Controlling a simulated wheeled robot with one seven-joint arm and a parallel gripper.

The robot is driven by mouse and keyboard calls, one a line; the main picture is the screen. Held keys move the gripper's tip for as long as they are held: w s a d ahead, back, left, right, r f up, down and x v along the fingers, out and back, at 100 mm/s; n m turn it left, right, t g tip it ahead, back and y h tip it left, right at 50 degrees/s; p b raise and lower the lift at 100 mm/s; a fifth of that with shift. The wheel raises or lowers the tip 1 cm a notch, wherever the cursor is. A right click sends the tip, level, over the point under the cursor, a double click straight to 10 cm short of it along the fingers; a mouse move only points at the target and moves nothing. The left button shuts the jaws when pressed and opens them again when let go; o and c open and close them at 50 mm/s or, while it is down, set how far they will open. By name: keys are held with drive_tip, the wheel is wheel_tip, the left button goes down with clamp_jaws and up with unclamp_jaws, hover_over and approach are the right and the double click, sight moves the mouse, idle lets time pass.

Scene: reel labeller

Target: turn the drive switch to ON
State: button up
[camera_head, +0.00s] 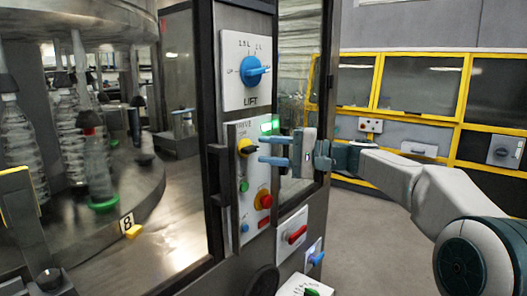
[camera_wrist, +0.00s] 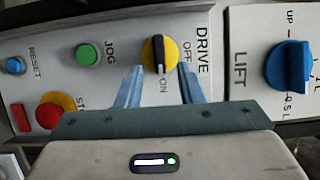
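The drive switch is a round yellow knob with a black bar handle (camera_wrist: 159,54) on the control panel, under the word DRIVE. In the wrist view the bar stands upright in the picture, its lower end close to the ON mark; OFF lies to its right. It also shows in the head view as a yellow knob (camera_head: 245,147). My gripper (camera_head: 262,150) is open and empty, its blue fingers pointing at the panel. In the wrist view the fingertips lie either side of the knob's lower part, apart from it as far as I can tell.
The blue LIFT knob (camera_head: 253,71) sits above. A green JOG button (camera_wrist: 88,54), a blue RESET button (camera_wrist: 15,66) and a red stop button on yellow (camera_wrist: 52,112) share the panel. A green lamp (camera_head: 268,127) glows beside DRIVE. A door handle (camera_head: 217,175) stands left.

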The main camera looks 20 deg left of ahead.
drive_tip(key=d+b, duration=0.1)
drive_tip(key=d, duration=1.1)
drive_tip(key=s+d+f+m+t+h+p, duration=0.1)
drive_tip(key=s+d+f+m+h+p, duration=0.15)
drive_tip(key=s+f+h, duration=0.8)
drive_tip(key=s+d+f+n+t+h+p, duration=0.1)
drive_tip(key=s+d+f+h, duration=0.2)
drive_tip(key=s+d+f, duration=0.3)
drive_tip(key=s+d+f+n+h+p, duration=0.1)
drive_tip(key=s+d+f+h+p, duration=0.1)
drive_tip(key=s+d+f+h, duration=0.2)
drive_tip(key=s+d+f, duration=0.3)
drive_tip(key=s+d, duration=0.4)
drive_tip(key=s, duration=0.1)
drive_tip(key=shift+f+t, duration=0.25)
drive_tip(key=shift+t, duration=0.15)
drive_tip(key=shift+n+h, duration=0.25)
